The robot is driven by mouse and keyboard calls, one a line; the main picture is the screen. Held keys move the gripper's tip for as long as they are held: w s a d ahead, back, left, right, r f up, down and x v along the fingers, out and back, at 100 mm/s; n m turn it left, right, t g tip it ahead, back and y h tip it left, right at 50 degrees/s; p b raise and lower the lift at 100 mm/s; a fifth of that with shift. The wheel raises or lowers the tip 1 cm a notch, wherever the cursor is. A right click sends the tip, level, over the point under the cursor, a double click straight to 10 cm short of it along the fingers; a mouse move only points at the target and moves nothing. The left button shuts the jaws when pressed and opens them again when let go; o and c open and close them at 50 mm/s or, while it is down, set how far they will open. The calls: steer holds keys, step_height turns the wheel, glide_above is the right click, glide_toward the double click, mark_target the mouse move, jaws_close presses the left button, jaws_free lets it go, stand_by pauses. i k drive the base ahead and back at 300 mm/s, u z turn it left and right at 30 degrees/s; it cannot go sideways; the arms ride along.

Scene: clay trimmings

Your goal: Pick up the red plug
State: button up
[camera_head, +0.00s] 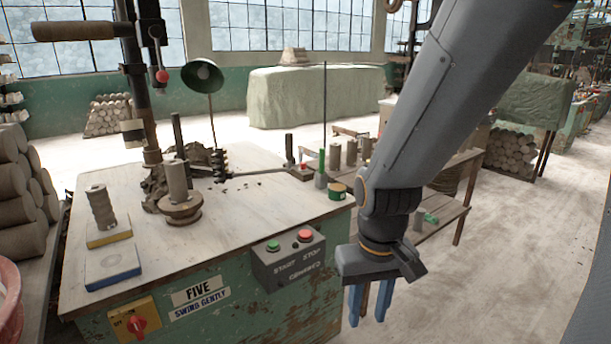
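I cannot make out with certainty which thing is the red plug. A small red piece (303,167) sits on a dark block near the back right of the bench, too small to identify. A round red button (305,236) is on the grey start/stop box at the bench's front. My gripper (369,304) points down beside the bench's front right corner, below the bench top.
The wooden bench (125,188) carries clay trimmings, a clay cylinder on a round base (181,210), a blue-edged block (112,265) and a green lamp (203,76). A lower shelf (436,222) stands behind my arm. The floor at right is clear.

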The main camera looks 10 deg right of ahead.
mark_target(303, 168)
steer(key=u, duration=1.1)
steer(key=k, duration=0.1)
steer(key=z, duration=2.15)
steer(key=i, duration=1.6)
steer(key=u, duration=1.05)
steer(key=i, duration=0.8)
steer(key=u, duration=0.85)
